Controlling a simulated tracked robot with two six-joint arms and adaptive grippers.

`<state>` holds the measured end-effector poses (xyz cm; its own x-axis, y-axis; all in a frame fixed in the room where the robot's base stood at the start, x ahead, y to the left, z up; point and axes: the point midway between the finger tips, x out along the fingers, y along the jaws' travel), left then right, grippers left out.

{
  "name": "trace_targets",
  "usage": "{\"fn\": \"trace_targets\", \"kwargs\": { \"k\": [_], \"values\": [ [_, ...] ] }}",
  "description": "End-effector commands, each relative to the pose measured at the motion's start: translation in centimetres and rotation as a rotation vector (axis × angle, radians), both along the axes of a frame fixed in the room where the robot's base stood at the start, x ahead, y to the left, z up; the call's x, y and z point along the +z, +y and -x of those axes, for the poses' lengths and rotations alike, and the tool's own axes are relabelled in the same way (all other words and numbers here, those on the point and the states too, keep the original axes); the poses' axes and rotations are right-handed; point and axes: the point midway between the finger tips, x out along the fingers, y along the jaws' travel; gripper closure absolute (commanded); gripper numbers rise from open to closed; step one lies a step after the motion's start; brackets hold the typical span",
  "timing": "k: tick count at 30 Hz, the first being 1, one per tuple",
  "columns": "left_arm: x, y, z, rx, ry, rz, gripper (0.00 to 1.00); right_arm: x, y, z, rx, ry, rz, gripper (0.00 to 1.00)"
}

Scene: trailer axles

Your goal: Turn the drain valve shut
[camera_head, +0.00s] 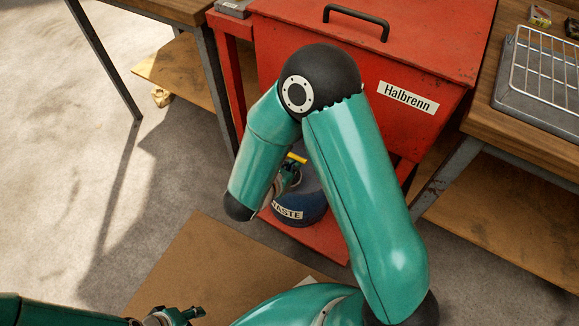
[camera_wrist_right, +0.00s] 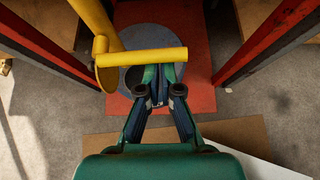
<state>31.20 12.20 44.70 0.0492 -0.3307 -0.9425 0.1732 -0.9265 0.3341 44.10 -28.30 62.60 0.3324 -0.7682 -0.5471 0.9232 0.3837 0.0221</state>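The drain valve's yellow lever (camera_head: 297,158) shows above the blue drum, beneath the red washer cabinet. In the right wrist view the lever (camera_wrist_right: 150,57) lies crosswise, joined at its left end to a yellow pipe (camera_wrist_right: 95,18). My right gripper (camera_head: 288,178) is at the lever, largely hidden behind my right arm in the head view. In the wrist view its fingers (camera_wrist_right: 162,78) are drawn close together, and the lever covers their tips. Contact is unclear. My left gripper (camera_head: 190,314) is at the bottom edge, partly cut off, its opening unclear.
The blue waste drum (camera_head: 300,203) stands on the red lower shelf (camera_head: 318,240). Red cabinet legs (camera_wrist_right: 262,45) flank my right gripper. A workbench (camera_head: 537,125) stands at the right, another at the upper left. Cardboard (camera_head: 200,262) lies on the floor; the left floor is clear.

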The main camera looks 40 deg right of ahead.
Motion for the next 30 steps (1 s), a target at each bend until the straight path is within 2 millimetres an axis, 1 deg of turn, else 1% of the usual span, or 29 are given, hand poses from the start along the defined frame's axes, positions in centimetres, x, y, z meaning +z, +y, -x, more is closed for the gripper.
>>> {"fn": "trace_targets", "kwargs": {
  "k": [1, 5, 8, 11, 15, 16, 18, 24, 27, 30],
  "values": [
    [0.3, 0.0, 0.0, 0.000, 0.000, 0.000, 0.60, 2.0, -0.1, -0.9, 0.004, -0.049, 0.032, 1.00],
    [-0.4, 0.0, 0.0, 0.000, 0.000, 0.000, 0.60, 1.1, -0.1, -0.9, 0.004, -0.045, 0.029, 1.00],
    [-1.5, 0.0, 0.0, 0.000, 0.000, 0.000, 0.60, -0.2, 0.1, -0.7, 0.004, -0.039, 0.024, 1.00],
    [-3.0, 0.0, 0.0, 0.000, 0.000, 0.000, 0.60, -2.1, 0.3, -0.5, 0.004, -0.027, 0.014, 1.00],
    [-5.4, 0.0, 0.0, 0.000, 0.000, 0.000, 0.60, -5.4, 0.6, -0.1, 0.004, -0.003, -0.002, 1.00],
    [-4.1, 0.0, 0.1, 0.000, 0.002, 0.000, 0.60, -3.6, 1.5, 0.1, 0.009, -0.006, -0.002, 1.00],
    [-3.4, 0.0, 0.0, 0.000, 0.000, 0.000, 0.60, -2.4, 2.9, 0.7, 0.010, -0.005, -0.002, 1.00],
    [-2.7, 0.0, 0.0, 0.000, 0.000, 0.000, 0.60, -0.5, 6.2, 2.2, 0.005, 0.000, -0.002, 1.00],
    [-2.5, 0.0, 0.0, 0.000, 0.000, 0.000, 0.60, 0.2, 7.4, 2.6, 0.005, 0.001, -0.002, 1.00],
    [-2.4, 0.0, 0.0, 0.000, 0.000, 0.000, 0.60, 0.5, 8.1, 3.0, 0.003, 0.002, -0.002, 1.00]
  ]
}}
